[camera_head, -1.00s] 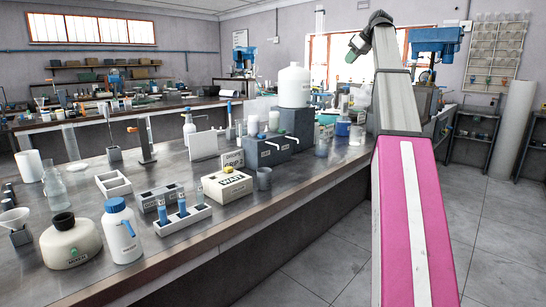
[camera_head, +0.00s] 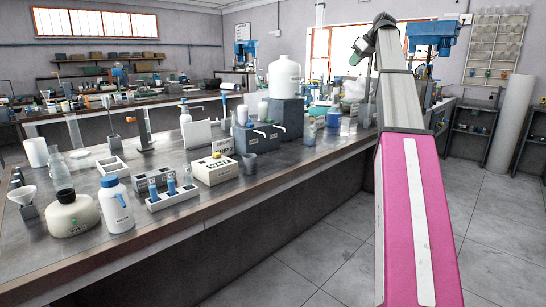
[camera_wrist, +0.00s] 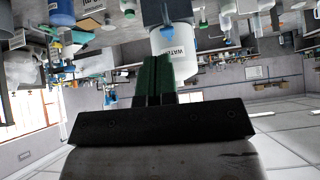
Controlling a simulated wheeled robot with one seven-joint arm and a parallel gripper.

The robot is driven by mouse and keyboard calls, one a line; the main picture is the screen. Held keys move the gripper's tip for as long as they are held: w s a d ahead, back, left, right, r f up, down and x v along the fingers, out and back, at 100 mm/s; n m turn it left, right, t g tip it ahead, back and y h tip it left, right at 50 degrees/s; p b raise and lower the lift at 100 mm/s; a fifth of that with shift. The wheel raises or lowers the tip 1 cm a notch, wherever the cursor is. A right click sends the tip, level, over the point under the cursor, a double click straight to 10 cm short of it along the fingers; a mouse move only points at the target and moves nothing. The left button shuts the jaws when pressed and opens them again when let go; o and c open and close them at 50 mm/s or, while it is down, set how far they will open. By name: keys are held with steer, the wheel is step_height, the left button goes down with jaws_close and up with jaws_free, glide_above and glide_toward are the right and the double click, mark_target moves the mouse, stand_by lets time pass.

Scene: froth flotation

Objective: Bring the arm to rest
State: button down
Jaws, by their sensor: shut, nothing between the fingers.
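My arm, pink and grey, stretches away from me on the right of the head view, beside the lab bench (camera_head: 310,180). My gripper (camera_head: 357,51) is at its far end, raised above bench height in front of the bright window. In the wrist view my gripper (camera_wrist: 156,62) shows as two dark green fingers side by side, shut with nothing between them. That view is upside down. A white water jug (camera_wrist: 180,48) shows behind the fingers, apart from them as far as I can tell.
Blue machinery (camera_head: 432,38) stands behind my arm. The floor (camera_head: 330,250) right of the bench is clear.

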steer(key=s+a+f+m+g+h, duration=0.1)
steer(key=s+a+f+m, duration=0.15)
steer(key=f, duration=1.25)
steer(key=s+a+f+m+g+h, duration=0.1)
steer(key=s+a+f, duration=0.2)
steer(key=f, duration=1.2)
steer(key=s+a+f+m+g, duration=0.1)
steer(key=s+a+f+m, duration=0.15)
steer(key=f, duration=1.25)
steer(key=s+a+f+m+g+h, duration=0.1)
steer(key=s+a+f, duration=0.2)
steer(key=s+f, duration=1.1)
steer(key=s+a+f+m+g+h, duration=0.1)
steer(key=s+a+f+h, duration=0.1)
steer(key=s+f, duration=1.1)
steer(key=shift+s+a+f+m+g+h, duration=0.3)
steer(key=shift+s+a+f, duration=0.05)
steer(key=shift+a+f, duration=0.4)
